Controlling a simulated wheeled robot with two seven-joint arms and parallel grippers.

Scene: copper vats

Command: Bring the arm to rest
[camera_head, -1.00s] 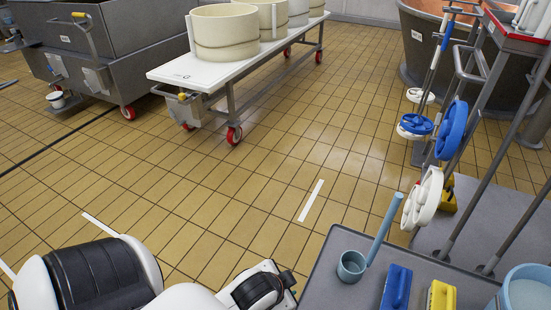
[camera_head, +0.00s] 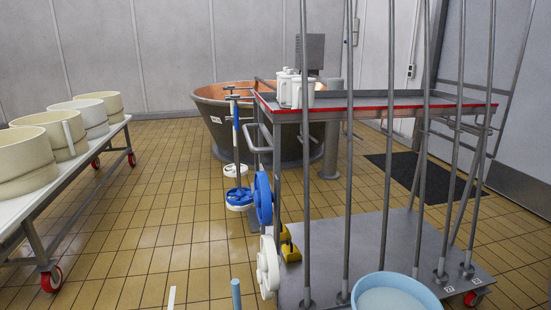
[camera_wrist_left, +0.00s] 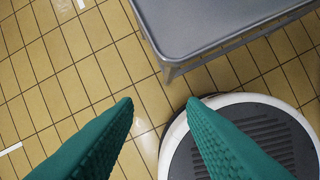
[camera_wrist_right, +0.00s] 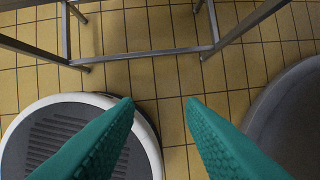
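My left gripper (camera_wrist_left: 160,100) shows in the left wrist view as two green ridged fingers, spread apart with nothing between them. It hangs over the tiled floor, beside the white rim of my own base. My right gripper (camera_wrist_right: 160,100) shows in the right wrist view with its two green fingers apart and empty, also above the tiles. Neither gripper shows in the head view now.
A grey table (camera_wrist_left: 205,45) is close to my left gripper. Metal table legs (camera_wrist_right: 140,56) stand ahead of my right gripper. The head view shows a grey trolley (camera_head: 385,245), a copper vat (camera_head: 225,130), a long white table (camera_head: 25,205), and open floor (camera_head: 165,215) between.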

